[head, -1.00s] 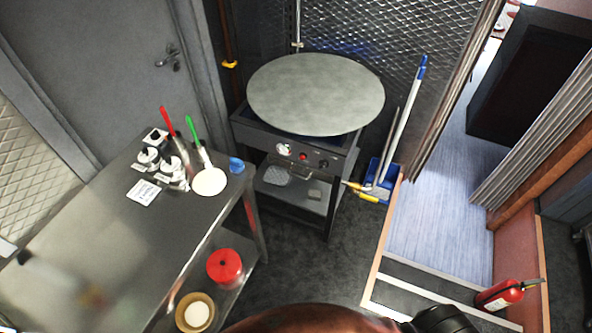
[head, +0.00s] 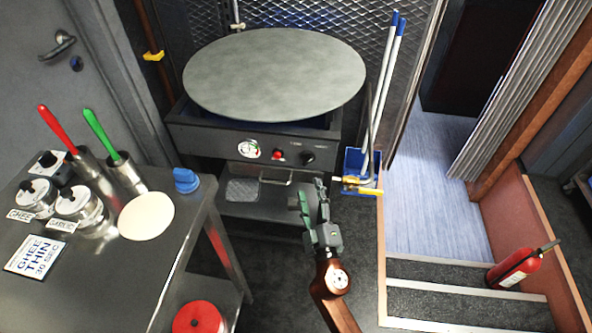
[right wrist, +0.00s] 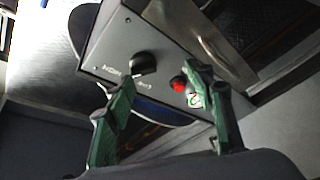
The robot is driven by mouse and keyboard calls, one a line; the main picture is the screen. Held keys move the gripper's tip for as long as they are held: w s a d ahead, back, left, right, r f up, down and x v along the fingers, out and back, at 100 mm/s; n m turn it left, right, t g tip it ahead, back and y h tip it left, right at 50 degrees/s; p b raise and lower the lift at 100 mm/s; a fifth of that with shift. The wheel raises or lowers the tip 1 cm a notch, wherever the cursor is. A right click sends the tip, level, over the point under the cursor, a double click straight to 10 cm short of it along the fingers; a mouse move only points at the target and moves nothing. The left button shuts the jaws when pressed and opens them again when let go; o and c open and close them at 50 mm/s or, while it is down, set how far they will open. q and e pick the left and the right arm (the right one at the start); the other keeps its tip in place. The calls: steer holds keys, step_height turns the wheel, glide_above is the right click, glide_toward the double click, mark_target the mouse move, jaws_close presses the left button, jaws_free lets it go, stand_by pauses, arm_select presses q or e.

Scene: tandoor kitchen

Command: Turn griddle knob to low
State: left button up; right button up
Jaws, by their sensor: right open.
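The griddle (head: 275,75) has a large round grey plate on a dark metal stand. On its front panel are a white gauge (head: 249,149), a red button (head: 279,157) and a black knob (head: 308,158) at the right. In the right wrist view the knob (right wrist: 145,63) shows beside small lettering too blurred to read fully, with the red button (right wrist: 178,86) near it. My right gripper (head: 311,187) is open and empty, in front of and below the knob, apparently apart from it. The knob's exact setting is unclear. My left gripper is out of view.
A steel table (head: 100,275) at left holds canisters, utensils, a white disc (head: 146,215) and a blue object (head: 186,180). A blue dustpan (head: 360,163) with long handles stands right of the griddle. Dark floor is clear before the griddle.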

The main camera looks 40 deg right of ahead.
mark_target(308, 163)
steer(key=shift+h, duration=0.5)
steer(key=w+d+r, duration=0.1)
steer(key=w+r, duration=0.1)
steer(key=w+d+r, duration=0.2)
steer(key=shift+w+d+p, duration=0.25)
steer(key=shift+w+p, duration=0.05)
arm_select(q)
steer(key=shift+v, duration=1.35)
arm_select(e)
steer(key=shift+w+d+r, duration=0.1)
steer(key=shift+w+d, duration=0.25)
steer(key=shift+w, duration=0.25)
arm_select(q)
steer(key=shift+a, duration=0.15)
arm_select(e)
steer(key=shift+c, duration=0.3)
steer(key=c, duration=1.1)
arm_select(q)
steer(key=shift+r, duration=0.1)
